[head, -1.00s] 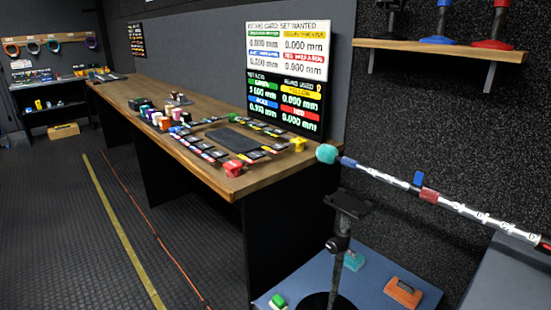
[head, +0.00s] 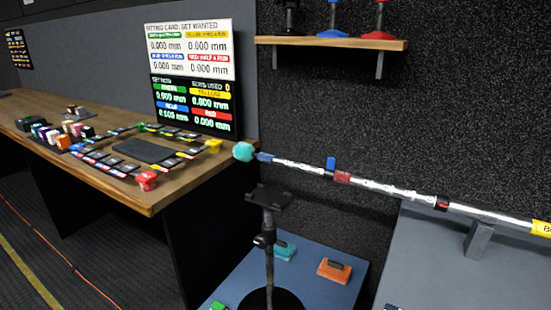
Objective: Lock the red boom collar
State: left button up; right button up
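A silver boom pole (head: 395,187) runs from a teal tip (head: 243,151) down to the right, with a yellow section (head: 541,229) at the right edge. A red collar (head: 342,177) sits on the pole. Just left of it a small blue lever or tab (head: 331,163) stands up from the pole. A second, dark and red collar (head: 442,203) sits farther right. I cannot tell from this view whether either collar is locked. Neither of my grippers is in view.
A black stand (head: 268,215) rises from a blue platform (head: 335,246) bearing an orange block (head: 334,270). A grey support (head: 479,240) is under the pole at right. A wooden bench (head: 150,199) with small parts stands left; a shelf (head: 340,43) hangs above.

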aim_at(443, 205)
jog(key=z, duration=1.6)
jog(key=k, duration=0.4)
jog(key=u, duration=0.05)
